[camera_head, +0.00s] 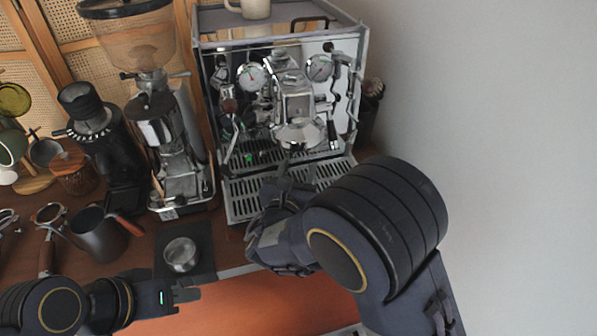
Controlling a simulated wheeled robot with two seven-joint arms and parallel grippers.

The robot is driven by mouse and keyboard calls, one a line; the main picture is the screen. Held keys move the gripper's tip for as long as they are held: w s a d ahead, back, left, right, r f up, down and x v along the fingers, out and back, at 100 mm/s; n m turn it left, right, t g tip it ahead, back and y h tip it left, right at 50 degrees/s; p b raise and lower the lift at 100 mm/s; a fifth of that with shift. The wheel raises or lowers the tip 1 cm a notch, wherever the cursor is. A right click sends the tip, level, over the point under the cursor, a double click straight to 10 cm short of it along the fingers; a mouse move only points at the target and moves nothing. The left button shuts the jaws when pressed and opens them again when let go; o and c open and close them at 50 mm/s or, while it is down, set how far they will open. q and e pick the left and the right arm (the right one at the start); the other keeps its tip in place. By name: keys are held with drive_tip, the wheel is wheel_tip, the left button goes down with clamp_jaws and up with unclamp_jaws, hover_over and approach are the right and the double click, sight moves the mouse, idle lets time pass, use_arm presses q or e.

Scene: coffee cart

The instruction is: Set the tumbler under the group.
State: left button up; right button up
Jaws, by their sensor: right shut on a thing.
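The group (298,132) is the chrome head at the front of the espresso machine (278,90), above the slotted drip tray (245,198). My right gripper (287,188) is over the drip tray, below the group. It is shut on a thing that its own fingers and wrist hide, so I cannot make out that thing. A small shiny cup (181,254) stands upright on a dark mat; I cannot tell whether it is the tumbler. My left gripper (192,295) is in front of the counter edge, below that mat. I cannot tell its finger opening.
Two grinders (172,130) (97,125) stand left of the machine. A dark pitcher (98,236) and a portafilter (48,218) are at the left front. A cup (253,8) sits on top of the machine. A bare wall (500,120) is on the right.

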drive_tip(key=shift+s+f, duration=0.15)
drive_tip(key=shift+f, duration=0.15)
idle(0.4)
drive_tip(key=o, duration=1.1)
drive_tip(key=shift+c, duration=0.2)
drive_tip(key=shift+s+a, duration=0.1)
drive_tip(key=b+v, duration=0.1)
drive_tip(key=v, duration=0.6)
drive_tip(key=shift+s, duration=0.3)
